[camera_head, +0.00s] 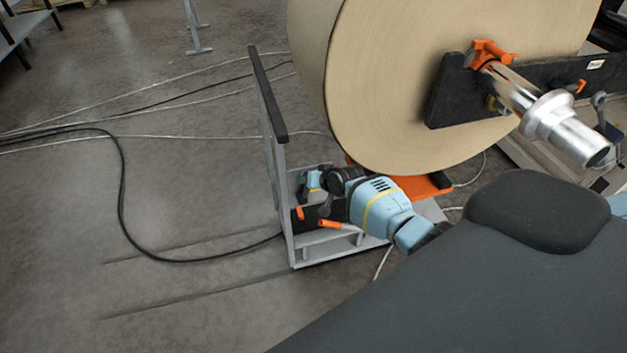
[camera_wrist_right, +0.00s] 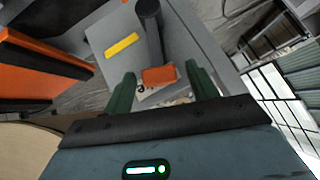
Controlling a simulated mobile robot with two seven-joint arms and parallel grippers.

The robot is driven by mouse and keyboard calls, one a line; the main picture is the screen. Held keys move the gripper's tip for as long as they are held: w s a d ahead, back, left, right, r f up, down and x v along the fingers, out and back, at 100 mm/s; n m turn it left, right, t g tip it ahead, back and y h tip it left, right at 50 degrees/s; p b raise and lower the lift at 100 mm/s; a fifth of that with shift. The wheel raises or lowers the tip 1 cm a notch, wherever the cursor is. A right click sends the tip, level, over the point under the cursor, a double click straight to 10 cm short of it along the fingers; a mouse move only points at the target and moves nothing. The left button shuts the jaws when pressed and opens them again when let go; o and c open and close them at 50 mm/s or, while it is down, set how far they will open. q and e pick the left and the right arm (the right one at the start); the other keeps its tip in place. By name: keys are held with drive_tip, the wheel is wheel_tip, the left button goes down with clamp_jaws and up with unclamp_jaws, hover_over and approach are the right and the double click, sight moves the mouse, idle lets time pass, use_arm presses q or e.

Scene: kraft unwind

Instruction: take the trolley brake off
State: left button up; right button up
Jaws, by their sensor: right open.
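The trolley (camera_head: 318,248) is a low grey frame with a dark-topped push rail (camera_head: 267,95), standing beside the big paper roll. My right gripper (camera_head: 303,189) is low inside the trolley frame, small and partly hidden by my wrist. In the right wrist view its green fingers (camera_wrist_right: 160,73) are apart. An orange-ended dark lever (camera_wrist_right: 158,75), which looks like the brake lever, shows between them; I cannot tell whether they touch it. A yellow label (camera_wrist_right: 121,45) is on the grey plate beside it. My left gripper is out of view.
A large kraft roll (camera_head: 450,60) on a metal shaft (camera_head: 550,115) stands just above and right of the trolley. Cables (camera_head: 122,190) lie across the floor. An orange panel (camera_wrist_right: 40,58) is close at left in the wrist view. Floor left of the trolley is otherwise open.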

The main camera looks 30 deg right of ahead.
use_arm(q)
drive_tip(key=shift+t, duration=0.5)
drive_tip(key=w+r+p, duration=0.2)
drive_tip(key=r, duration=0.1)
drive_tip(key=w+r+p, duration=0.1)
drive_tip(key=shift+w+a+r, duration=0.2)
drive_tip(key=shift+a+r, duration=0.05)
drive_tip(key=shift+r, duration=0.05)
use_arm(e)
drive_tip(key=v, duration=0.7)
drive_tip(key=shift+s+r, duration=0.25)
drive_tip(key=shift+s, duration=0.05)
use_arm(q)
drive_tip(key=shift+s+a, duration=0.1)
